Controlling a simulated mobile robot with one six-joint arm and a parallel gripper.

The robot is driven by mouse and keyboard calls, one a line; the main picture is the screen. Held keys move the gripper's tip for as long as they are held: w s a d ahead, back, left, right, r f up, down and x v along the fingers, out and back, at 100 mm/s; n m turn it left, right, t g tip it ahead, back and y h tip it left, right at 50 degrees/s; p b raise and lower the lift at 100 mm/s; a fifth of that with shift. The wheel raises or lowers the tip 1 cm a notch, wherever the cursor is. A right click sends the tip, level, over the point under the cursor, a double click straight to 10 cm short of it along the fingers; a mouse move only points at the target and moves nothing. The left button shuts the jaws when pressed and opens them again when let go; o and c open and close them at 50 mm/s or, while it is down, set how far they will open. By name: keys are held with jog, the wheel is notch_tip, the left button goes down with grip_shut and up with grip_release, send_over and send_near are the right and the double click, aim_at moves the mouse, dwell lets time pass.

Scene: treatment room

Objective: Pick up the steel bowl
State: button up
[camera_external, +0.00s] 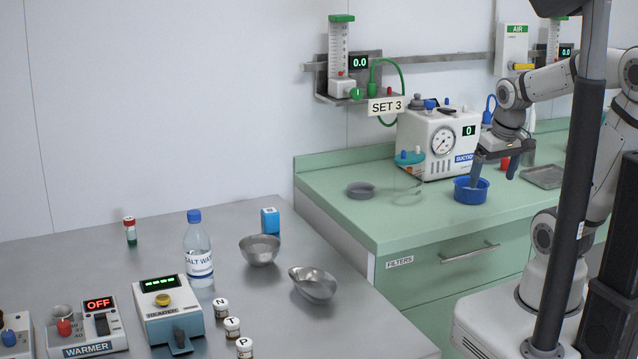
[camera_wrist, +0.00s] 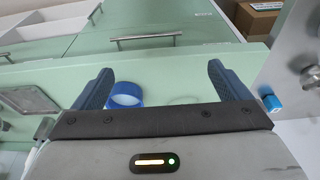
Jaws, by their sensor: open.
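A round steel bowl (camera_external: 259,252) stands on the grey metal table in the external view. A second steel vessel, an oval dish with a lip (camera_external: 314,287), stands just in front and to the right of it. My gripper (camera_external: 494,172) is open and empty, fingers pointing down, over the green counter near a blue bowl (camera_external: 471,191). It is well to the right of the steel bowl.
The metal table holds a salt water bottle (camera_external: 198,252), a blue box (camera_external: 270,221), a reader (camera_external: 168,308) and small labelled jars (camera_external: 232,327). The green counter (camera_external: 420,217) carries a suction machine (camera_external: 438,143), a grey dish (camera_external: 360,189) and a metal tray (camera_external: 543,177).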

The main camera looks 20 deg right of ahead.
jog(key=shift+o, duration=0.2)
jog(key=w+a+r+n, duration=0.1)
jog(key=w+a+r, duration=0.1)
jog(key=w+a, duration=0.85)
jog(key=n+y, duration=0.1)
jog(key=n, duration=0.3)
send_near(260, 246)
jog(key=s, duration=0.4)
jog(key=shift+m, duration=0.3)
jog(key=x, duration=0.2)
jog(key=a+x, duration=0.1)
jog(key=x, duration=0.5)
jog(key=shift+w+a+r+p, duration=0.1)
jog(key=shift+w+a+p, duration=0.2)
jog(key=shift+w, duration=0.1)
jog(key=shift+c, duration=0.2)
